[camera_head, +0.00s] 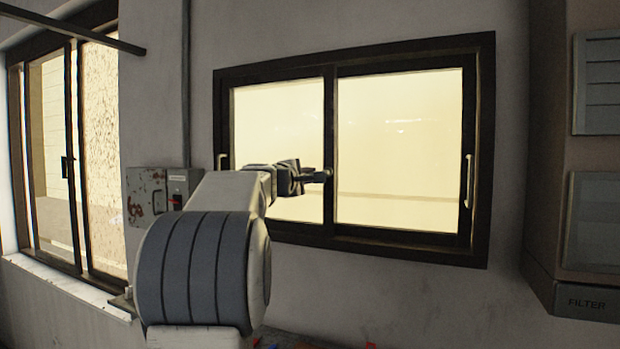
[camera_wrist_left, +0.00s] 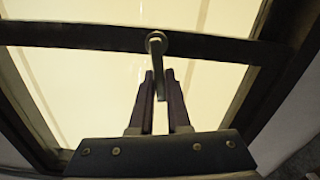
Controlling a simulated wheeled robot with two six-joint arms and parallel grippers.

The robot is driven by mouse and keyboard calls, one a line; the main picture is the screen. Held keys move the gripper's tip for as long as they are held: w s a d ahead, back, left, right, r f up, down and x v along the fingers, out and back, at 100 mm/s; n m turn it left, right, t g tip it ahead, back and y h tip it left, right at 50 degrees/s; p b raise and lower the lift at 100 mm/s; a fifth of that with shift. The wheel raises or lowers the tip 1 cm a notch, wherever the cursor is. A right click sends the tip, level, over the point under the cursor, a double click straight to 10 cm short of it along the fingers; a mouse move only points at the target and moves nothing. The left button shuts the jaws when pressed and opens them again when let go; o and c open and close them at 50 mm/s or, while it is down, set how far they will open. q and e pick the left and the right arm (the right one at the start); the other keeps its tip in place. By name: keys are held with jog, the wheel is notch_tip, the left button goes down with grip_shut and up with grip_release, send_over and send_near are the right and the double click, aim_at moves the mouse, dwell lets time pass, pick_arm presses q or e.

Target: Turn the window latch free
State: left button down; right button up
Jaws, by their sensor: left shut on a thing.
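The sliding window (camera_head: 400,150) has a dark frame and two bright panes. The latch is on its middle stile; the left wrist view shows it as a grey lever (camera_wrist_left: 157,65) on a round boss, pointing down toward my gripper. My left gripper (camera_head: 318,176) reaches in front of the window to the middle stile. In the left wrist view its two dark fingers (camera_wrist_left: 160,85) stand on either side of the lever's lower end and are shut on it. In the head view the gripper hides most of the latch. My right gripper is in neither view.
A rusty electrical box (camera_head: 146,195) hangs on the wall to the left. A second window (camera_head: 75,160) is at far left. A cabinet marked FILTER (camera_head: 586,303) stands at right.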

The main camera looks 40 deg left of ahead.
pick_arm(q)
jog(key=shift+r+m+b, duration=0.1)
jog(key=shift+m+b, duration=0.55)
jog(key=shift+m, duration=0.15)
jog(key=shift+r+m, duration=0.2)
jog(key=shift+m, duration=0.1)
jog(key=c, duration=0.9)
grip_release()
